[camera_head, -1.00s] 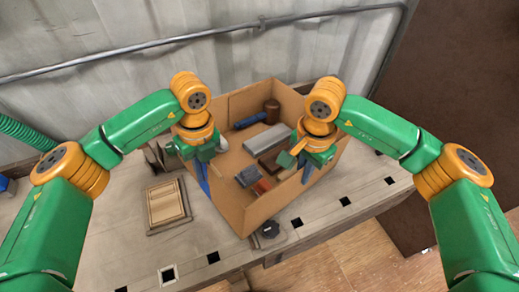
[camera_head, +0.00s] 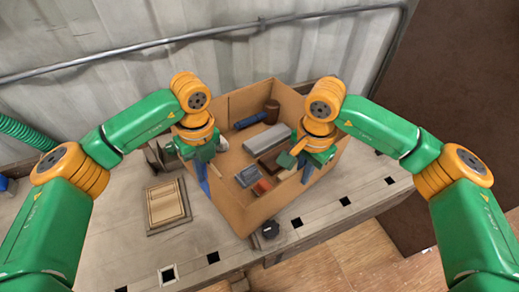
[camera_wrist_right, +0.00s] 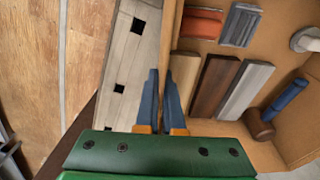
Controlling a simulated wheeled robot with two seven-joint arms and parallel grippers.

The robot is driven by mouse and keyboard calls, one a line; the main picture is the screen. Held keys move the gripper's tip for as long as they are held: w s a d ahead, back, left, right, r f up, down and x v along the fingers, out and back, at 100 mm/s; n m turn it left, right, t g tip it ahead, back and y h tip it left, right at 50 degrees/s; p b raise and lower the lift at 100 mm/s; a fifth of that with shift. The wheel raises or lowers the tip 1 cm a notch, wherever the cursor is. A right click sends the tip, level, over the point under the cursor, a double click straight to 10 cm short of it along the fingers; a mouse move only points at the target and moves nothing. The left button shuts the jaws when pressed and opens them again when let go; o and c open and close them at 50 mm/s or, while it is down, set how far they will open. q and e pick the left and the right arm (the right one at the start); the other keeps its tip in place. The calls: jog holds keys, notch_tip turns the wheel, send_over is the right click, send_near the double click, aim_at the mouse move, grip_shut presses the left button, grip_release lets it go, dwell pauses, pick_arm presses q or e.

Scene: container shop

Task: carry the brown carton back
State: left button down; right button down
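The brown carton (camera_head: 232,203) is an open box on the workbench, holding several items. My right gripper (camera_head: 307,172) is at its right wall. In the right wrist view, the blue fingers (camera_wrist_right: 160,98) are close together, one on each side of the carton's thin wall (camera_wrist_right: 172,45), and appear shut on it. My left gripper (camera_head: 204,180) is at the carton's left wall with its fingers pointing down. The wrist hides part of that wall, so whether those fingers are closed on it cannot be seen.
A wooden frame (camera_head: 166,205) lies on the workbench (camera_head: 130,240) left of the carton. A small dark knob (camera_head: 269,229) is by the carton's front corner. A corrugated wall (camera_head: 140,35) with a pipe stands behind. A brown panel (camera_head: 450,110) is at right.

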pick_arm(q)
jog(key=shift+r, duration=0.15)
pick_arm(e)
jog(key=shift+r, duration=0.15)
